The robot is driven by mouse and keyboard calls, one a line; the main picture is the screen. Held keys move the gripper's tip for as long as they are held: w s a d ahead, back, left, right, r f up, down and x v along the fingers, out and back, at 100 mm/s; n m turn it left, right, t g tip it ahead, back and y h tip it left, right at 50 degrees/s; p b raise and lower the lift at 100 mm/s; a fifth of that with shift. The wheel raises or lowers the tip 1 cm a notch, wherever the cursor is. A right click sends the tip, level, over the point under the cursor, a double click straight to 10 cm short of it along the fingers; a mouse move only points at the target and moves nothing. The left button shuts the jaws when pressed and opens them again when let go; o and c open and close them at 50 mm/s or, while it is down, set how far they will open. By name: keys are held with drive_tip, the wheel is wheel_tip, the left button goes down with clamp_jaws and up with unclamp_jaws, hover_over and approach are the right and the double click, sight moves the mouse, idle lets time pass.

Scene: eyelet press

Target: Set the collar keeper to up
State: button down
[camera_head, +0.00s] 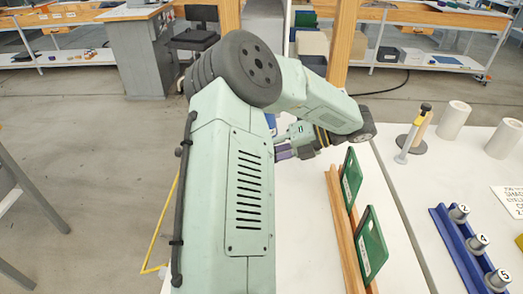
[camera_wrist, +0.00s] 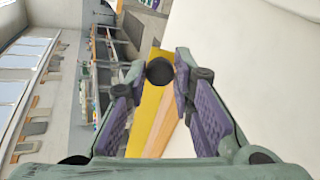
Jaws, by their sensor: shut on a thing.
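My gripper (camera_wrist: 160,64) shows in the wrist view with its two purple-padded fingers closed around a round black knob (camera_wrist: 159,72) at their tips. I cannot tell for sure whether this knob belongs to the collar keeper. Beyond it are a yellow panel (camera_wrist: 148,104) and a wooden bar (camera_wrist: 163,124). In the head view my gripper (camera_head: 284,153) is small, left of the wooden rack, and the knob cannot be made out. My arm covers much of the middle, and the keeper's position cannot be read.
A wooden rack (camera_head: 345,235) holds green boards (camera_head: 371,245) right of my gripper. Farther right are a blue holder (camera_head: 463,252) with numbered pegs, a stand with a yellow-and-black tool (camera_head: 415,130), and white cylinders (camera_head: 454,120). White tabletop between them is clear.

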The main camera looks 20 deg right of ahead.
drive_tip(key=shift+f, duration=0.1)
drive_tip(key=c, duration=1.4)
unclamp_jaws()
drive_tip(key=shift+o, duration=0.2)
